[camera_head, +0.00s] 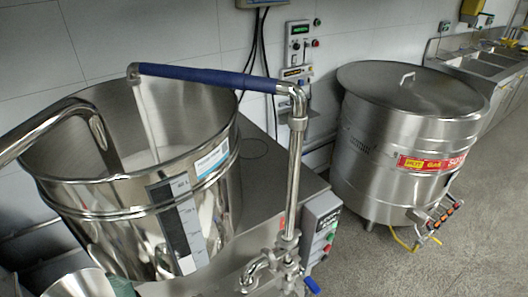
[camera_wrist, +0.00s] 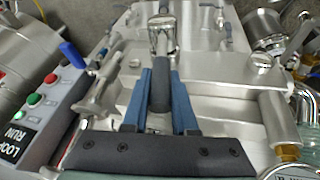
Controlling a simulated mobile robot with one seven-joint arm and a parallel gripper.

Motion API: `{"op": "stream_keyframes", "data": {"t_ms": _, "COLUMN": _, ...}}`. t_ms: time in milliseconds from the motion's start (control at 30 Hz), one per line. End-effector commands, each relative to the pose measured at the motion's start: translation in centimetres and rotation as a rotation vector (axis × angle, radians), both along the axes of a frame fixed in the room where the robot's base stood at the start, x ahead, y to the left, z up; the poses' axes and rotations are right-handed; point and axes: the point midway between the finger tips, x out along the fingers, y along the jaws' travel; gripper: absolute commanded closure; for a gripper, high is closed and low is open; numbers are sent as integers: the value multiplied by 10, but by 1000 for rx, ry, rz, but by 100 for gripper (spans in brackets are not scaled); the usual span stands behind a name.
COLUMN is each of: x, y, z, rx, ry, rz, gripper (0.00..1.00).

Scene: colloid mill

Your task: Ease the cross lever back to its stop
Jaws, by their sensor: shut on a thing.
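In the wrist view, the cross lever (camera_wrist: 160,92) shows as a dark sleeved grip with a shiny metal end piece beyond it. It points away from me up the middle of the picture. My gripper (camera_wrist: 159,76) has its two blue fingers on either side of the dark grip and is shut on it. The near end of the lever is partly hidden by the fingers and the dark gripper body. Neither the lever nor its stop can be made out in the head view.
A button panel (camera_wrist: 38,108) and a blue-handled valve (camera_wrist: 72,54) are close on the left. A metal cylinder (camera_wrist: 284,122) and a gauge (camera_wrist: 290,172) are close on the right. In the head view, an open steel hopper (camera_head: 190,170) and a lidded vessel (camera_head: 385,150) stand behind.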

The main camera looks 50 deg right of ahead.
Motion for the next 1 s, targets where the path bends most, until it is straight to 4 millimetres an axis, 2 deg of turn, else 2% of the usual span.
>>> {"op": "stream_keyframes", "data": {"t_ms": 267, "x": 4, "y": 15, "z": -7, "rx": -123, "ry": 31, "rz": 9, "gripper": 100}}
{"op": "stream_keyframes", "data": {"t_ms": 700, "x": 13, "y": 49, "z": -32, "rx": -506, "ry": 118, "rz": 9, "gripper": 100}}
{"op": "stream_keyframes", "data": {"t_ms": 1000, "x": 16, "y": 64, "z": -46, "rx": -733, "ry": 174, "rz": 6, "gripper": 100}}
